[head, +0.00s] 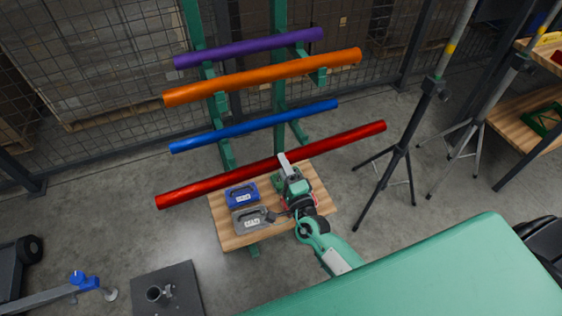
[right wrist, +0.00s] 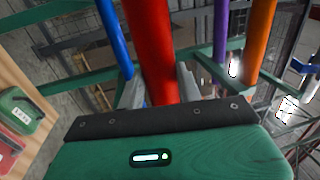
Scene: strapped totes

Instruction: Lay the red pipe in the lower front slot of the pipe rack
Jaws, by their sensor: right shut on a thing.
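The long red pipe (head: 225,179) runs slantwise across the head view, in front of the pipe rack (head: 279,85). My right gripper (head: 283,158) is shut on it near its middle. In the right wrist view the red pipe (right wrist: 152,45) passes between the two fingers (right wrist: 160,88). The green rack holds a purple pipe (head: 250,47) and an orange pipe (head: 262,77) above, and a blue pipe (head: 255,125) lower down. The red pipe lies nearer to me than the blue one, apart from it. I cannot tell whether it touches the rack's lower arms. My left gripper is out of view.
A small wooden table (head: 231,236) under my right arm carries a blue case (head: 241,195), a grey case (head: 252,219) and a green one. Dark tripod stands (head: 397,160) stand close to the red pipe's right end. A mesh fence (head: 120,100) runs behind the rack.

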